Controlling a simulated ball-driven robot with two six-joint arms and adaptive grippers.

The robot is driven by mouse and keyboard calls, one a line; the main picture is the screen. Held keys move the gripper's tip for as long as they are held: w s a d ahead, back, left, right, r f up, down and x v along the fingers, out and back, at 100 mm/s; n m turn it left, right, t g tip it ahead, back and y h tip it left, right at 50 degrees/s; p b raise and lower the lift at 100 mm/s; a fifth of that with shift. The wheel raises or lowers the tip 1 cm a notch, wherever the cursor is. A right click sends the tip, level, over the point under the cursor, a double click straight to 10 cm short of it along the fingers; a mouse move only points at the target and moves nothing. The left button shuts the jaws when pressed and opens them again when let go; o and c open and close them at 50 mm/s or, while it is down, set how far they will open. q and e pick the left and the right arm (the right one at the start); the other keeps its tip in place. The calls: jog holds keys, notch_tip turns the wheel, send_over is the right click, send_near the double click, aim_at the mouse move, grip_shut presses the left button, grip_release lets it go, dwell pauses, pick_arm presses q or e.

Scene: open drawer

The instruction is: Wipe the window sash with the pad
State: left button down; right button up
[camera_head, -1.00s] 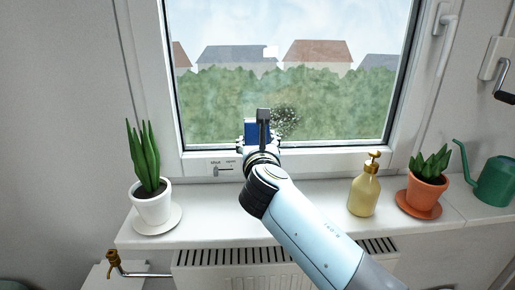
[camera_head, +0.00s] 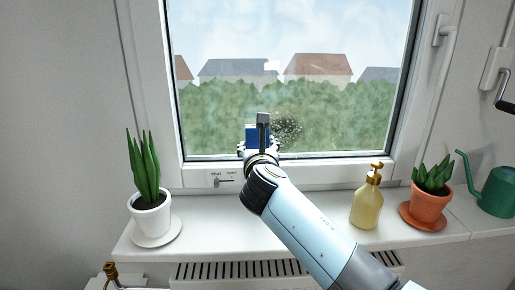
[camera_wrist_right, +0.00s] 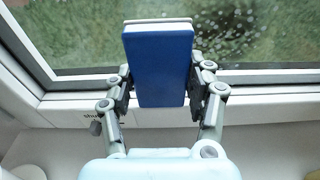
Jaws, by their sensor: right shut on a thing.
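The window sash (camera_head: 320,172) is a white frame around a glass pane (camera_head: 225,115). A patch of pale specks (camera_head: 288,130) shows on the lower glass, just right of my right gripper. The pad (camera_head: 251,137) is blue with a white layer on its far side; it also shows in the right wrist view (camera_wrist_right: 160,68). My right gripper (camera_head: 261,143) is shut on the pad, with a finger on each side of it in the wrist view. The pad is in front of the lower glass; I cannot tell whether it touches. My left gripper is not in view.
On the sill (camera_head: 300,218) stand a white-potted plant (camera_head: 150,215) at left, a yellow pump bottle (camera_head: 367,205) right of my arm, a terracotta-potted plant (camera_head: 428,205) and a green watering can (camera_head: 492,190). A small slider (camera_head: 222,181) sits low on the frame.

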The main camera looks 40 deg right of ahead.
jog(key=shift+x, duration=0.95)
jog(key=shift+r, duration=0.15)
jog(key=shift+s+d+p, duration=0.6)
jog(key=shift+d+p, duration=0.1)
jog(key=shift+d, duration=0.15)
jog(key=shift+s+d+p, duration=0.35)
jog(key=shift+s+d, duration=0.15)
jog(key=shift+d, duration=0.2)
